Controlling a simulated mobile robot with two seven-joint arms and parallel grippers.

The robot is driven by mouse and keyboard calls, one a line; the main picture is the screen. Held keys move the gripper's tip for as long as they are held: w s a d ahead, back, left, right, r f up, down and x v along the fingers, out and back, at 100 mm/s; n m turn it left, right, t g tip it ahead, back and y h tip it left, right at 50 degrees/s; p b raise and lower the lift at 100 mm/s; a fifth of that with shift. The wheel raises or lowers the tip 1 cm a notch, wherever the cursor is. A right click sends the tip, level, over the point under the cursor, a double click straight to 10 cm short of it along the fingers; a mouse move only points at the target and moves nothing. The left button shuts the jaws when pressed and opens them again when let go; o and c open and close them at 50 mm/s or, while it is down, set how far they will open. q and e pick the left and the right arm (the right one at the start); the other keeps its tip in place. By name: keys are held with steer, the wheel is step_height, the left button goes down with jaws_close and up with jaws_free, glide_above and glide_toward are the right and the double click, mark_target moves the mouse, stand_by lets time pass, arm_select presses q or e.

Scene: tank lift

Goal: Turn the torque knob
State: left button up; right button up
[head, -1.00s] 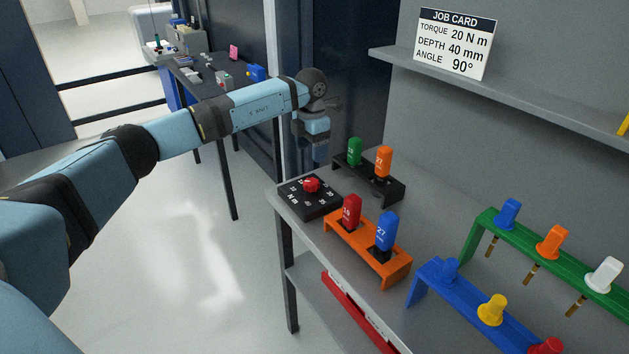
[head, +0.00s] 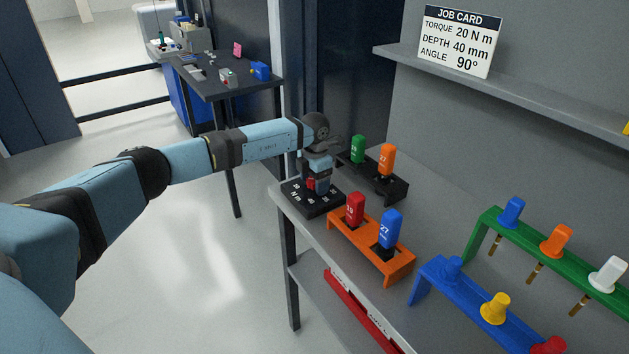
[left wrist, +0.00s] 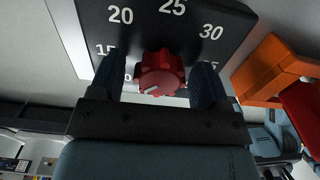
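The red torque knob (left wrist: 160,70) sits on a black dial plate (head: 303,198) at the bench's left corner. In the left wrist view the black plate (left wrist: 235,20) shows white numbers, with 20, 25 and 30 clearest. The knob's white mark points down and left in that view. My left gripper (left wrist: 160,85) points down over the dial, open, one finger on each side of the knob. A gap shows at the left finger; the right one is very close. In the head view the gripper (head: 318,184) hides most of the knob. My right gripper is out of view.
An orange stand (head: 404,267) with red and blue pieces is just right of the dial. A black stand (head: 399,190) with green and orange pieces is behind. Blue and green racks stand farther right. A job card (head: 456,42) on the shelf reads torque 20 N m.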

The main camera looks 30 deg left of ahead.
arm_select(q)
steer(key=c, duration=0.7)
steer(key=shift+c, duration=0.7)
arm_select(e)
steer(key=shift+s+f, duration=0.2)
